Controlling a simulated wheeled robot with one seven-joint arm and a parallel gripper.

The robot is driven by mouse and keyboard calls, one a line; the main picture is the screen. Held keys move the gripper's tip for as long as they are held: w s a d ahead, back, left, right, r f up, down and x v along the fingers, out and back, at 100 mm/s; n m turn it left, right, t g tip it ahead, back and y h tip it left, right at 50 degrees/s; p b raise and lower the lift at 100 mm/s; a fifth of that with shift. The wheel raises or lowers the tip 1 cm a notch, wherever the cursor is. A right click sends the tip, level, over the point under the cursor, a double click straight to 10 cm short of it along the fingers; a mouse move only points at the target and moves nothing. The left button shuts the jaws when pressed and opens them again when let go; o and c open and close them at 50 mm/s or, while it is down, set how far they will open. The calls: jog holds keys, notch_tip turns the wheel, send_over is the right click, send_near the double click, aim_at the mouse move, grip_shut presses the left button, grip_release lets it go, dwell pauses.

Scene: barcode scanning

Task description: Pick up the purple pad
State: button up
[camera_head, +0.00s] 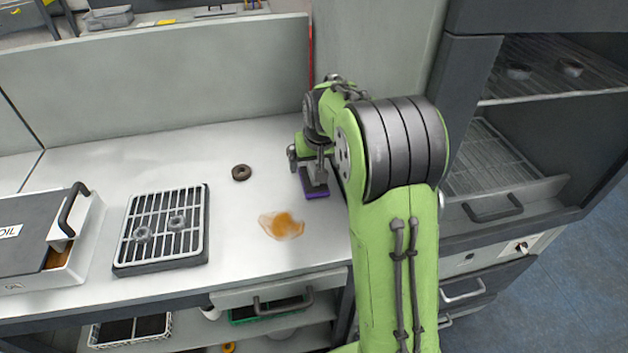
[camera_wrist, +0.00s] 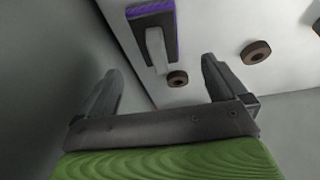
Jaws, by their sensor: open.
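The purple pad (camera_head: 317,193) lies on the counter near its right end, partly hidden by my arm in the head view. It has a purple underside and a grey upright handle. In the wrist view the pad (camera_wrist: 168,20) is at the top, with its pale grey handle (camera_wrist: 156,50) pointing toward my gripper. My gripper (camera_wrist: 160,67) is open and empty, its two fingers spread to either side of the handle in the picture. The pad appears beyond the fingertips, and I see no contact. In the head view my arm hides most of the gripper.
An orange-brown spill (camera_head: 282,225) lies on the counter in front of the pad. A brown donut (camera_head: 242,172) lies to the left. A rack (camera_head: 160,262) holds two pale donuts, beside an oil container (camera_head: 60,272). A dark cabinet (camera_head: 470,90) stands at right.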

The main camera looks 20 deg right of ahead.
aim_at(314, 170)
jog(key=b+x, duration=0.1)
jog(key=x, duration=0.7)
jog(key=shift+w+d+f+b, duration=0.1)
jog(key=shift+w+d+b, duration=0.1)
jog(key=shift+b, duration=0.15)
jog(key=shift+s, duration=0.1)
jog(key=shift+c, duration=0.5)
jog(key=c, duration=1.1)
jog(key=shift+o, duration=0.2)
notch_tip(314, 170, up, 10)
jog(key=p, duration=0.3)
